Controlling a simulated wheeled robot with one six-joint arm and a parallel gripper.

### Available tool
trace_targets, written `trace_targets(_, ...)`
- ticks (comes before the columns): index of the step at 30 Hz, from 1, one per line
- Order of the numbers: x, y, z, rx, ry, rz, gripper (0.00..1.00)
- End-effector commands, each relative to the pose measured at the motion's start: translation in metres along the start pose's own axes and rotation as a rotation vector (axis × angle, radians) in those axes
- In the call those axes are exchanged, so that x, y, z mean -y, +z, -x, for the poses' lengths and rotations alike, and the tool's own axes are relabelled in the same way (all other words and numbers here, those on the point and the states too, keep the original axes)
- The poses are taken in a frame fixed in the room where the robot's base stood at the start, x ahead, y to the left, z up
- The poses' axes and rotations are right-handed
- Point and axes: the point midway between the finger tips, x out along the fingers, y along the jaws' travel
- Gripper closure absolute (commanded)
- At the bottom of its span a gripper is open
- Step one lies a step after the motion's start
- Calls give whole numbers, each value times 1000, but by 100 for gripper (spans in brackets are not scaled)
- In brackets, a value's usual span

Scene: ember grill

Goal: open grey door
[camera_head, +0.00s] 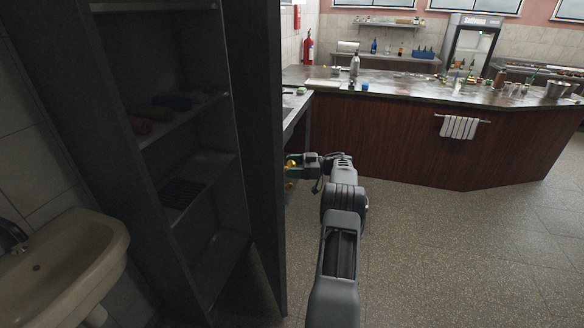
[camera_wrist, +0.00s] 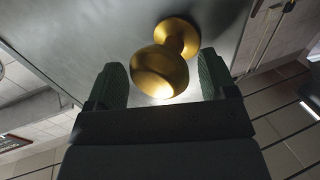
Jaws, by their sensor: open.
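A round gold knob (camera_wrist: 160,72) on a short stem stands out from a smooth grey door surface (camera_wrist: 110,35) in the wrist view. My gripper (camera_wrist: 162,62) is open, with one green-padded finger on each side of the knob. A small gap shows at each side, so the fingers look apart from it. In the head view my gripper (camera_head: 292,163) reaches left beside a tall dark grey panel (camera_head: 255,130). The door's face is hidden from the head view.
An open shelf unit (camera_head: 185,120) with several small items stands at left, beside a sink (camera_head: 65,260). A long wood-fronted counter (camera_head: 420,140) with a towel (camera_head: 459,127) runs across the back. The tiled floor (camera_head: 450,250) at right is clear.

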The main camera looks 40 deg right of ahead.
Motion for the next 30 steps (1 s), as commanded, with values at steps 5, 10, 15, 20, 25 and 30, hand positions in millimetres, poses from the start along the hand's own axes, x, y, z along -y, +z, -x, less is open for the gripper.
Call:
trace_targets(5,0,1,4,0,1,0,22)
trace_targets(10,0,3,28,1,3,1,22)
trace_targets(15,0,4,67,0,4,2,22)
trace_targets(20,0,3,96,0,3,2,22)
trace_targets(25,-1,0,108,0,1,1,22)
trace_targets(30,0,0,116,-1,1,1,22)
